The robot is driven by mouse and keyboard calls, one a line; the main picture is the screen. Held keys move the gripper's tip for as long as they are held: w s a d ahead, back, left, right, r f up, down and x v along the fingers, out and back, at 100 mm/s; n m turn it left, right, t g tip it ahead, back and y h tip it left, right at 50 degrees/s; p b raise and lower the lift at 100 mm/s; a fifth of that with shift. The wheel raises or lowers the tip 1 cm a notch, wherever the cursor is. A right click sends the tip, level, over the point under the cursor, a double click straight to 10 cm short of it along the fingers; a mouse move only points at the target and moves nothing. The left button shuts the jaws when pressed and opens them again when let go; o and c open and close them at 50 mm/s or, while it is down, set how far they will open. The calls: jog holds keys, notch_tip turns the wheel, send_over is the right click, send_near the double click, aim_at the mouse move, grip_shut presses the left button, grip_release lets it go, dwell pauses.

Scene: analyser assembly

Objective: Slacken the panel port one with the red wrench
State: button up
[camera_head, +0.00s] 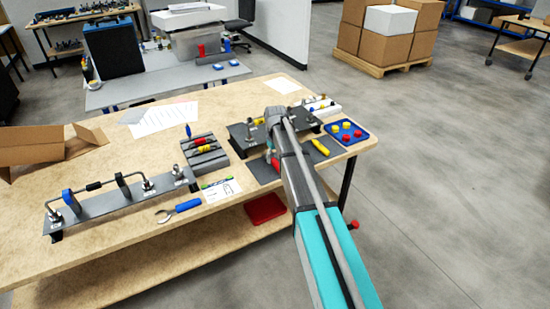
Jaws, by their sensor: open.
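A dark panel (238,131) with upright metal fittings stands at the table's back right, partly hidden behind my arm. A fitting (249,128) shows at its left; I cannot read which port is which. A small red piece (275,162) shows beside my arm on a grey mat (262,172); it may be part of the red wrench, the rest being hidden. My gripper (270,150) is mostly hidden by my own arm, low near the panel's front and close to the red piece. It is open, and I see nothing held in it.
A long plate with a bent tube and fittings (118,203) stands at left. A blue-handled wrench (187,205), a white card (221,190) and a grey rack (205,155) lie between. At right are a yellow-handled tool (320,147) and a blue tray (357,139) of caps.

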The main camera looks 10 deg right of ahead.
jog(key=shift+f+b, duration=0.6)
jog(key=shift+f, duration=0.35)
grip_shut()
jog(key=shift+r, duration=0.1)
jog(key=r+p, duration=0.2)
jog(key=s+r+p, duration=0.1)
jog(key=r+p, duration=0.3)
jog(key=shift+s+d, duration=0.2)
jog(key=shift+d, duration=0.05)
jog(key=shift+f, duration=0.1)
